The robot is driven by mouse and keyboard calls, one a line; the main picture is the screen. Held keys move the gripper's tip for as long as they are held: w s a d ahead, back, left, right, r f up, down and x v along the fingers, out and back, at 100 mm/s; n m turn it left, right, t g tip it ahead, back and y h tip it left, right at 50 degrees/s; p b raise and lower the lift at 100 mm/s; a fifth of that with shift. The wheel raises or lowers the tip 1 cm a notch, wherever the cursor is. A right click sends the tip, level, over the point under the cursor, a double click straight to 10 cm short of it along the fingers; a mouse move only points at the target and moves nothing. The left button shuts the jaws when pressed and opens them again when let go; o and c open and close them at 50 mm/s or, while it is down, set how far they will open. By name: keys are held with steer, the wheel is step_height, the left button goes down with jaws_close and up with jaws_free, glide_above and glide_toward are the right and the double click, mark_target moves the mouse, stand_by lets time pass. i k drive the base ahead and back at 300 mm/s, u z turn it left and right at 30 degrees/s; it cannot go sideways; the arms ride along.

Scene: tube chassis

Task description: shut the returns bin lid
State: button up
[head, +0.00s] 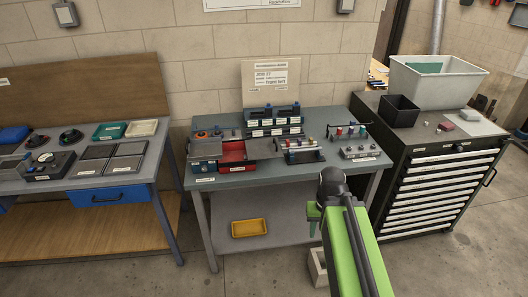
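I cannot pick out a returns bin or its lid for certain; no label with that name is readable. A large pale bin (418,87) stands open-topped on the drawer cabinet at the right, with something green inside. A small pale box (317,266) is on the floor below the middle bench, partly hidden behind my green arm. My arm reaches up from the bottom, and its dark end (333,184) is in front of the middle bench's right part. The fingers of my gripper cannot be made out, so its opening is unclear.
The middle bench (222,184) holds small fixtures and a sign; a yellow tray (249,228) lies on its lower shelf. A black box (398,111) sits on the drawer cabinet (437,190). The left bench has a blue drawer (108,196). Floor at the lower right is clear.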

mark_target(265, 148)
steer(key=u, duration=0.35)
steer(key=i, duration=1)
steer(key=u, duration=4.6)
steer(key=i, duration=0.1)
steer(key=z, duration=2.45)
steer(key=k, duration=1.1)
steer(key=z, duration=0.9)
steer(key=i, duration=1.05)
steer(key=u, duration=0.1)
